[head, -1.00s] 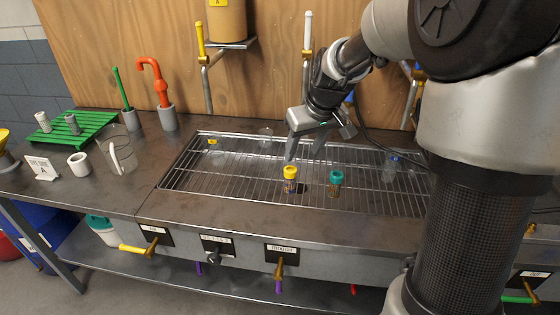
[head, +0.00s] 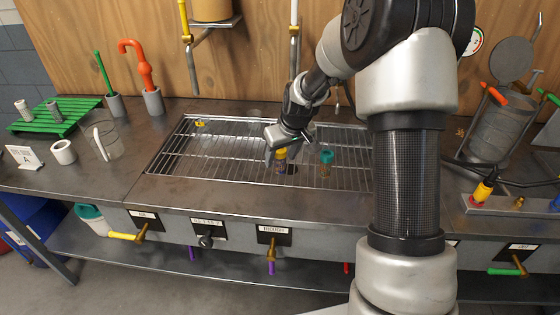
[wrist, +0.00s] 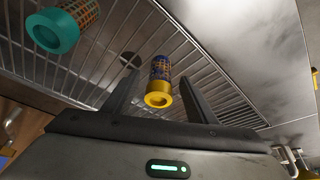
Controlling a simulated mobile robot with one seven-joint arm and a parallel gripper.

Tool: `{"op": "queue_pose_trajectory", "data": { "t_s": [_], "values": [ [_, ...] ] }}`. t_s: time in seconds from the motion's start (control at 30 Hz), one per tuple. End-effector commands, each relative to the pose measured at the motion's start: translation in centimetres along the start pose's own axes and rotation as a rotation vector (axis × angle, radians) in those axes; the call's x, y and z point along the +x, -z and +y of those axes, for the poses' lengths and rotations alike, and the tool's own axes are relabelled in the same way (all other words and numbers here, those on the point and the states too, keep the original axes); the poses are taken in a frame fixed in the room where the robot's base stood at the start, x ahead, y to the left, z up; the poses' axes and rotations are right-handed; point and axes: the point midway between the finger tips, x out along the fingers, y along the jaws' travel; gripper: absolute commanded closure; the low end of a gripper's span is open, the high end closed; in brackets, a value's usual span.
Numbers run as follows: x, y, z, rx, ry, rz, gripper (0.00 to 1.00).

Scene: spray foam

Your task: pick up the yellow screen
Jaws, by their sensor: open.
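The yellow screen is a small cylinder with a yellow end and a patterned dark mesh body. It stands on the wire rack (head: 220,168) in the head view (head: 282,154), partly hidden by my gripper (head: 284,147). In the wrist view the yellow screen (wrist: 160,90) lies between the two spread fingers of my gripper (wrist: 158,75). A gap shows on both sides, with no clear contact. My gripper is open.
A similar teal-capped screen (head: 326,158) stands just right of the yellow one, and shows at upper left in the wrist view (wrist: 58,30). Another yellow item (head: 200,123) is at the rack's back left. A clear jug (head: 107,142) stands left.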

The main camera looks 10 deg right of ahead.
Motion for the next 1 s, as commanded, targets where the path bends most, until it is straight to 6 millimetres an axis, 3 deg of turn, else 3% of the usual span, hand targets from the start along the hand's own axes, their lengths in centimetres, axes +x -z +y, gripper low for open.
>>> {"op": "queue_pose_trajectory", "data": {
  "t_s": [0.13, 0.4, 0.67, 1.0],
  "values": [
    [1.8, -0.1, 0.0, 0.001, 0.001, -0.001, 0.48],
    [2.0, 0.0, 0.0, 0.001, -0.001, 0.0, 0.48],
    [1.9, 0.0, 0.0, 0.001, 0.0, 0.0, 0.92],
    [1.1, 0.4, 0.1, 0.001, -0.001, 0.002, 0.93]
  ]
}}
